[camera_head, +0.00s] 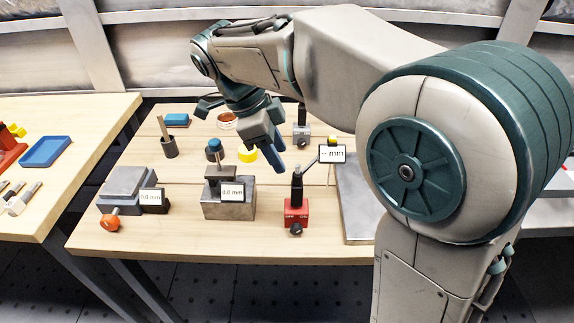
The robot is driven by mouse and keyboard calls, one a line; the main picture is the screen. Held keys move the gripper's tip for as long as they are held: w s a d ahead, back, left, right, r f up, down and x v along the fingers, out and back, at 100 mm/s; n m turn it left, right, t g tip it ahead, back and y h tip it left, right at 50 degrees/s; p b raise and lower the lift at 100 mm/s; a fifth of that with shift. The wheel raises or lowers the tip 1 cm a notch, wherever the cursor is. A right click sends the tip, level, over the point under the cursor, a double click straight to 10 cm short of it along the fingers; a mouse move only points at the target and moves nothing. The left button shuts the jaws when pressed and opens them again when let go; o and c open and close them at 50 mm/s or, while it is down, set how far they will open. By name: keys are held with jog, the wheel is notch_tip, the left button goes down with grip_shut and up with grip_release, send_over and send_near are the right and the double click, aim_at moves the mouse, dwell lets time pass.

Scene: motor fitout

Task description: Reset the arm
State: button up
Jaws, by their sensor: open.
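My arm reaches from the right side over the wooden workbench (110,243). It bends at the upper left, and the wrist hangs down. My gripper (277,158) is open and points down over the middle of the bench, with nothing seen between its fingers. It appears above and behind a grey block fixture with a "0.0 mm" label (228,207) and left of a red-based stand (296,213). The gap between its fingertips is partly hidden by the near finger. Its exact height above the bench is hard to tell.
A grey vise-like fixture with an orange knob (111,222) sits at the left. A yellow ring (247,154), a dark blue-topped part (214,150) and a dark holder (169,147) stand behind. A grey plate (357,205) lies right. Another table with a blue tray (46,151) is left.

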jog(key=shift+v, duration=1.15)
jog(key=s+d+f+n+t+y+p, duration=0.1)
jog(key=s+d+n+y+p, duration=0.1)
jog(key=s+d+n+p, duration=0.2)
jog(key=s+d+n+t+y+p, duration=0.2)
jog(key=s+d+n+p, duration=0.2)
jog(key=s+d+n, duration=0.4)
jog(key=shift+d+f+n, duration=0.4)
jog(key=shift+d+n, duration=2)
jog(key=shift+n, duration=0.5)
